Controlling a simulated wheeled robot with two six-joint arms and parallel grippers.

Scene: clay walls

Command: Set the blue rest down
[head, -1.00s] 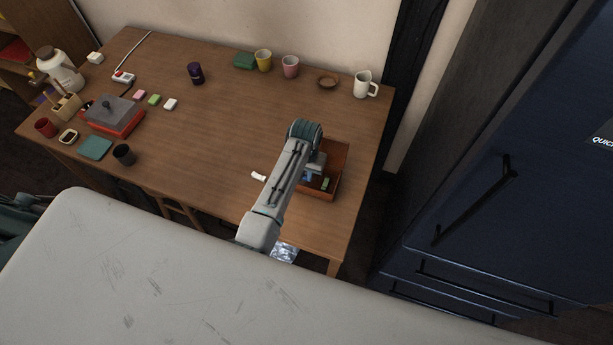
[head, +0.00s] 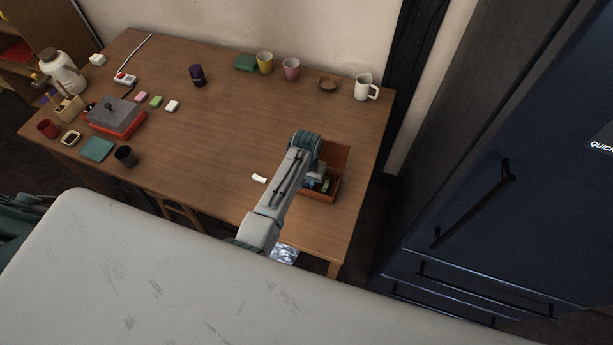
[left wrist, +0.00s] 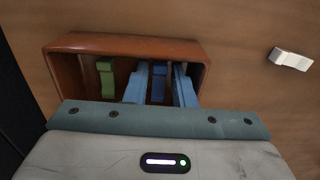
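The blue rest (left wrist: 159,80) stands inside an orange-brown box (left wrist: 122,44), between the fingers of my left gripper (left wrist: 160,72) in the left wrist view. Dark gaps show on both sides of it, so the fingers look open around it and apart from it. A green rest (left wrist: 106,78) is in the same box, to the left. In the head view my left gripper (head: 312,182) reaches down into the box (head: 339,158), and my arm hides part of it. The green rest (head: 326,185) shows beside it. My right gripper is not in view.
A white rest (head: 259,178) lies on the wooden table (head: 225,135), left of the box. The table's middle is clear.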

